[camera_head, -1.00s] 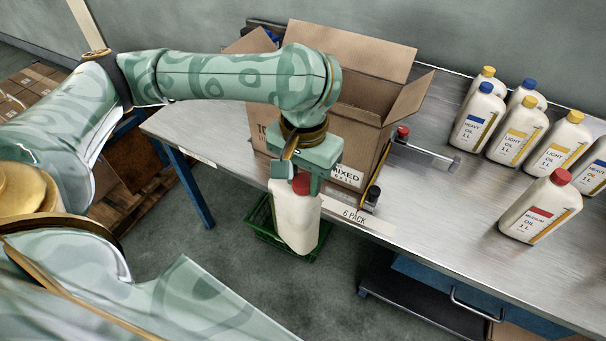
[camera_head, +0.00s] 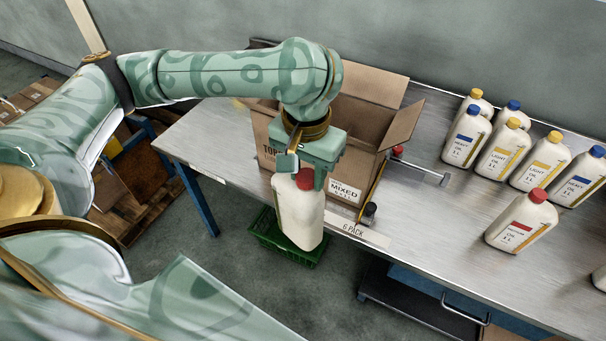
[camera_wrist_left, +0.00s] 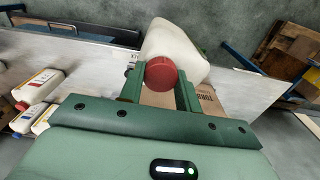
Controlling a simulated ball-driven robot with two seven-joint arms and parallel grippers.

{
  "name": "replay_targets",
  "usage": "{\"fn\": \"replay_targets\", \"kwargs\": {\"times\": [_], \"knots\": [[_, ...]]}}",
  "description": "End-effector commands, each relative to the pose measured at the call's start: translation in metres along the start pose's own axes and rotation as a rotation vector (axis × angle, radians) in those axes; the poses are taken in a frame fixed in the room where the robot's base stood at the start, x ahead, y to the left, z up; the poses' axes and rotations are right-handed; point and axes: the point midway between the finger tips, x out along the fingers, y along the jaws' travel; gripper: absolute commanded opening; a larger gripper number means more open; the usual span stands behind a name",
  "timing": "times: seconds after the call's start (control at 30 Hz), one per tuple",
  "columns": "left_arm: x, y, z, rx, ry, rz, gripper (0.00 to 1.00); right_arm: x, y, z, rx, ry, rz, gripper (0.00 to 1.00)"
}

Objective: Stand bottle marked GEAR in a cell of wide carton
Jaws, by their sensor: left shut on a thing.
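My left gripper (camera_head: 307,178) is shut on a white bottle (camera_head: 299,218) with a red cap, holding it near the cap. The bottle hangs in front of the table's front edge, slightly tilted in the head view. It also shows in the left wrist view (camera_wrist_left: 175,48), with the red cap between the fingers (camera_wrist_left: 160,80). No label shows on its visible sides, so I cannot read its marking. An open cardboard carton (camera_head: 345,191) marked MIXED stands on the table behind the gripper. My arm hides part of it, and its cells are not visible. My right gripper is not in view.
Several white oil bottles with yellow, blue and red caps, including a MEDIUM OIL one (camera_head: 520,222), stand on the metal table (camera_head: 410,230) at the right. A rail with a stop (camera_head: 420,170) lies beside the carton. A green crate (camera_head: 262,235) is on the floor below.

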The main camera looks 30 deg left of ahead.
Motion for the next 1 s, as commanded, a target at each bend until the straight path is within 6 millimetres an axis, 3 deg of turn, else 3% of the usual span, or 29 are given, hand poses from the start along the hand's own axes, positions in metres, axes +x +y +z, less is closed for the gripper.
{"fn": "replay_targets", "kwargs": {"times": [0.03, 0.23, 0.47, 0.7, 1.0], "knots": [[-0.024, 0.001, -0.003, -0.001, 0.007, 0.003, 0.00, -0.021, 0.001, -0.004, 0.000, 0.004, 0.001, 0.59], [-0.074, 0.001, -0.015, 0.095, 0.008, 0.007, 0.00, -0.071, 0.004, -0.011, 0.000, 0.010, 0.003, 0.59], [-0.130, -0.002, -0.033, 0.386, 0.008, 0.010, 0.00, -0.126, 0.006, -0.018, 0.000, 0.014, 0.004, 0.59], [-0.181, -0.009, -0.054, 0.854, 0.005, 0.012, 0.00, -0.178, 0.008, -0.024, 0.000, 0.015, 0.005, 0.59], [-0.217, -0.018, -0.074, 1.494, 0.002, 0.015, 0.00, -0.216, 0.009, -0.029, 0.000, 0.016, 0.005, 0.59]]}}
